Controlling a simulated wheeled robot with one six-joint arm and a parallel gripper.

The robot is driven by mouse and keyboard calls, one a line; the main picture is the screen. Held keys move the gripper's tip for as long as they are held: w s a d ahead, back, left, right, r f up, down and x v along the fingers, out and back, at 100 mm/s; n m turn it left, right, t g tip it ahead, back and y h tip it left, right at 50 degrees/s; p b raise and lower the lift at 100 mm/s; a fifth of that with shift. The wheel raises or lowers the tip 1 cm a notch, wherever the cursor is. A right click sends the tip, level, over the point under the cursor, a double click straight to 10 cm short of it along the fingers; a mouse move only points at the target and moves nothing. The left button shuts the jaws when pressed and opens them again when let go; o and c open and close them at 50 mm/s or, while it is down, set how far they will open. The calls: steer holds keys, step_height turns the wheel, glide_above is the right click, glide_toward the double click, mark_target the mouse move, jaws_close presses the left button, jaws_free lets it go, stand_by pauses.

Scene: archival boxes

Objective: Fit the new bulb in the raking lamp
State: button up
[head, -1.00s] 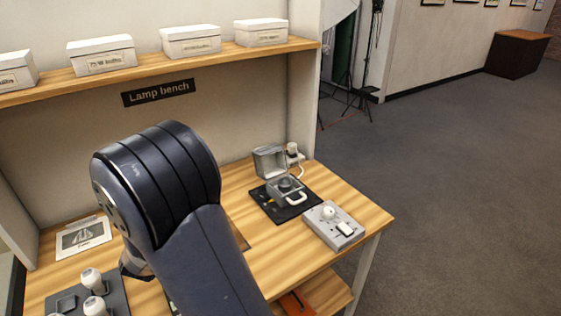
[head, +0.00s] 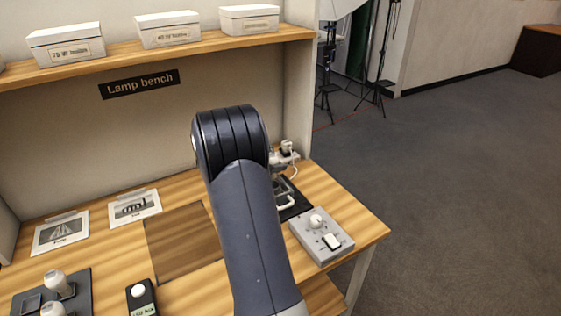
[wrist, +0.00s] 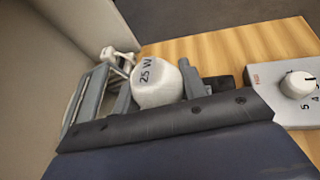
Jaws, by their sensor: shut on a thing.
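In the wrist view a white bulb (wrist: 156,84) marked 25 W is between the two fingers of my gripper (wrist: 160,94), which is shut on it. The raking lamp (wrist: 86,98) shows as a grey open housing to the left of and behind the bulb. Whether bulb and lamp touch cannot be told. In the head view my arm hides the gripper, the held bulb and most of the lamp. The lamp's pale handle (head: 287,202) shows just right of my arm, over a black mat (head: 299,208).
A grey control box (head: 310,243) with a knob and switch sits near the bench's right edge. A white plug (head: 287,147) is behind the lamp. White bulbs (head: 54,281) stand on a dark tray (head: 82,288). A black tester (head: 142,301) and two picture cards (head: 134,206) lie left of my arm.

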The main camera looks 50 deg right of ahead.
steer(key=shift+s+d+f, duration=0.15)
steer(key=shift+d+f, duration=0.1)
steer(key=shift+f+b, duration=2.2)
steer(key=shift+f, duration=0.5)
steer(key=shift+a+f+b, duration=0.15)
steer(key=shift+f+b, duration=0.3)
steer(key=shift+f, duration=0.15)
steer(key=o, duration=0.7)
steer(key=shift+a, duration=0.1)
steer(key=shift+p+v, duration=1.8)
steer(key=shift+v, duration=3.65)
